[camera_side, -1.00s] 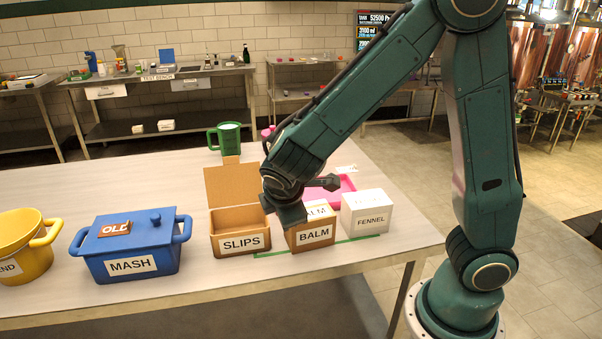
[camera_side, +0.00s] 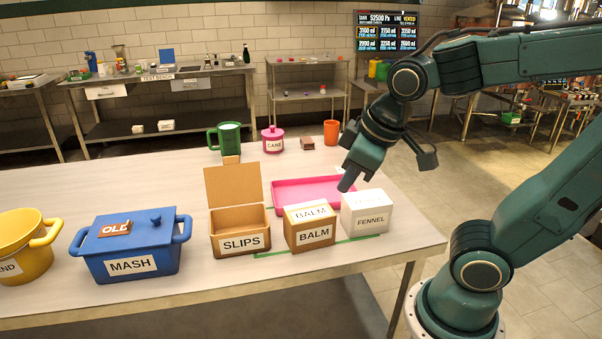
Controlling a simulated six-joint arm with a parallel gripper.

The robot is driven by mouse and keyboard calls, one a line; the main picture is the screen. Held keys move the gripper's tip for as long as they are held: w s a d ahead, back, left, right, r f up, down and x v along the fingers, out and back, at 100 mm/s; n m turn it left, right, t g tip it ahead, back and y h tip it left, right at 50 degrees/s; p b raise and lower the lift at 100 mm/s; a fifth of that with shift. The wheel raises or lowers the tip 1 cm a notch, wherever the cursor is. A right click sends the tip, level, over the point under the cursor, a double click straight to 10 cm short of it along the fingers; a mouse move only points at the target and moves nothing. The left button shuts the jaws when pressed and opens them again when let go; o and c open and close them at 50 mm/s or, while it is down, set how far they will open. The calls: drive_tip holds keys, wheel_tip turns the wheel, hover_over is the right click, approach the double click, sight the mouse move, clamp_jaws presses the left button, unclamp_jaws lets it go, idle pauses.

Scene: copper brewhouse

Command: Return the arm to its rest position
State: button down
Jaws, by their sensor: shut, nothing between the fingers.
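My gripper (camera_side: 347,183) is shut and empty. It hangs in the air at the right part of the table, tilted down and to the left, above the pink tray and the white box in the picture. My arm reaches in from the right, with its elbow raised out of the frame. The gripper appears apart from the boxes, though its exact height above them is hard to tell.
On the table (camera_side: 130,182) stand a yellow pot (camera_side: 25,253), a blue MASH pot (camera_side: 125,245), an open SLIPS box (camera_side: 240,244), a BALM box (camera_side: 310,235), a white FENNEL box (camera_side: 368,213) and a pink tray (camera_side: 290,190). Behind are a green mug (camera_side: 227,140), pink CANE jar (camera_side: 273,140) and orange cup (camera_side: 331,132).

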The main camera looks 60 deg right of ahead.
drive_tip(key=s, duration=0.1)
drive_tip(key=s+r+m, duration=0.1)
drive_tip(key=s, duration=0.1)
drive_tip(key=s+r+m, duration=0.1)
drive_tip(key=s, duration=0.1)
drive_tip(key=shift+s+a+t+y, duration=0.1)
drive_tip(key=shift+a+t+y, duration=0.3)
